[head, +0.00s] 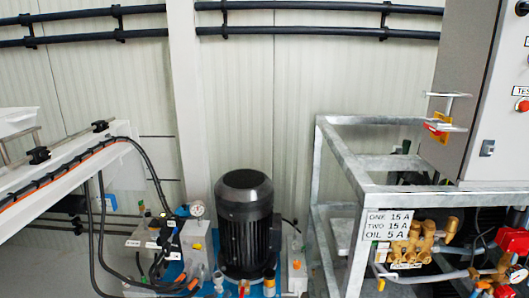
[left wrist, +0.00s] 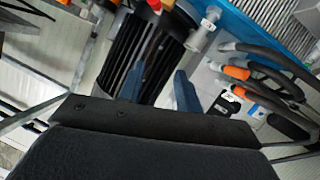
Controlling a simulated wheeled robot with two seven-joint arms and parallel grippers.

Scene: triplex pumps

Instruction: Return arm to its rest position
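My left gripper (left wrist: 159,82) shows in the left wrist view as two blue fingers standing apart above a dark palm. It is open, and I see nothing held between the fingers. Behind them is the black finned motor (left wrist: 125,50); I cannot tell the exact distance to it. In the head view the same motor (head: 245,225) stands upright at the centre bottom. I cannot make out either gripper clearly in the head view. My right gripper is not seen.
Hoses with orange bands (left wrist: 240,73) lie right of the fingers. A grey metal frame (head: 345,160) and a control cabinet (head: 465,75) stand at right in the head view. A white beam with cables (head: 70,175) is at left. Black pipes (head: 315,31) run along the wall.

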